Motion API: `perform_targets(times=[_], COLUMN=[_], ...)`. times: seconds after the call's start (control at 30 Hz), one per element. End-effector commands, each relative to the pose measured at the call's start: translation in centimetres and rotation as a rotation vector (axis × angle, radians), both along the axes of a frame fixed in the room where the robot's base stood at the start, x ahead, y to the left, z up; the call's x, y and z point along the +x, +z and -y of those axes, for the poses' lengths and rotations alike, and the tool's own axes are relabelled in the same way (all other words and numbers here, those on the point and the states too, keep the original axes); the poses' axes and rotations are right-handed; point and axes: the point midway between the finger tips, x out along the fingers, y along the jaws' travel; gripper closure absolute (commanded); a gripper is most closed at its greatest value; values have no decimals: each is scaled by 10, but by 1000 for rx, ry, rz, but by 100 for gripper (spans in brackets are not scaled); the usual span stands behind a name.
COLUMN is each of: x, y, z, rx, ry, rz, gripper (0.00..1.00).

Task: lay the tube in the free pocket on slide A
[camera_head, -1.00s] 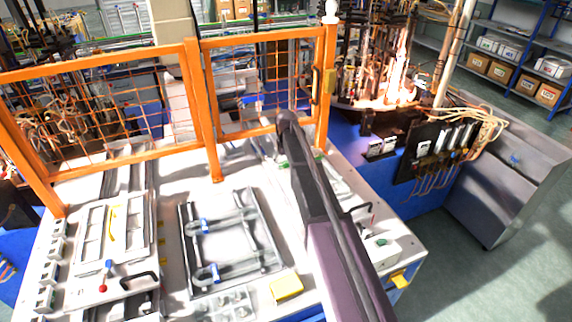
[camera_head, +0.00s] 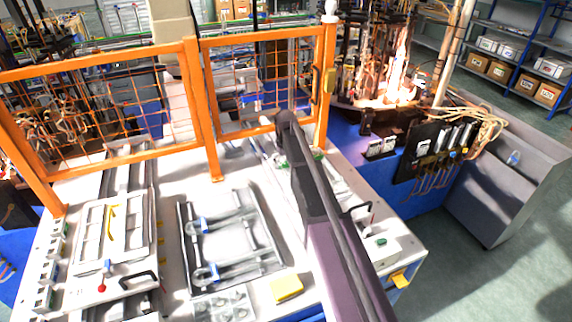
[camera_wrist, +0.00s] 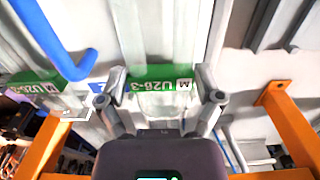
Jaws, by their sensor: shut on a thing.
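In the wrist view my gripper (camera_wrist: 161,98) has a finger on each side of a pale, see-through tube (camera_wrist: 160,35) and is shut on it. A green label reading U26-3 (camera_wrist: 160,85) shows between the fingertips. In the head view my arm hides the gripper and the held tube. A pale plate with framed pockets (camera_head: 83,240) lies at the left of the bench, with a yellow strip (camera_head: 111,226) in one pocket. I cannot read which slide is A. A rack in the middle holds clear tubes with blue parts (camera_head: 208,272).
An orange mesh fence (camera_head: 213,120) stands along the bench's back edge; its posts show in the wrist view (camera_wrist: 290,120). A blue bent rod (camera_wrist: 60,50) lies left of my gripper there. A yellow block (camera_head: 286,289) sits at the front. Bare bench lies behind the rack.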

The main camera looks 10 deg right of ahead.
Motion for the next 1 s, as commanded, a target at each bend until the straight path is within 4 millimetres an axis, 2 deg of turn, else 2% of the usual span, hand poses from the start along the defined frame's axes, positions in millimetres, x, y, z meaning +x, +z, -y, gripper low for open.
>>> perform_targets(times=[0.33,0.37,0.4,1.0], x=[0,0,0,0], y=[0,0,0,4], z=[0,0,0,0], rx=[0,0,0,0], ry=[0,0,0,-1], rz=[0,0,0,0], gripper=[64,6,0,0])
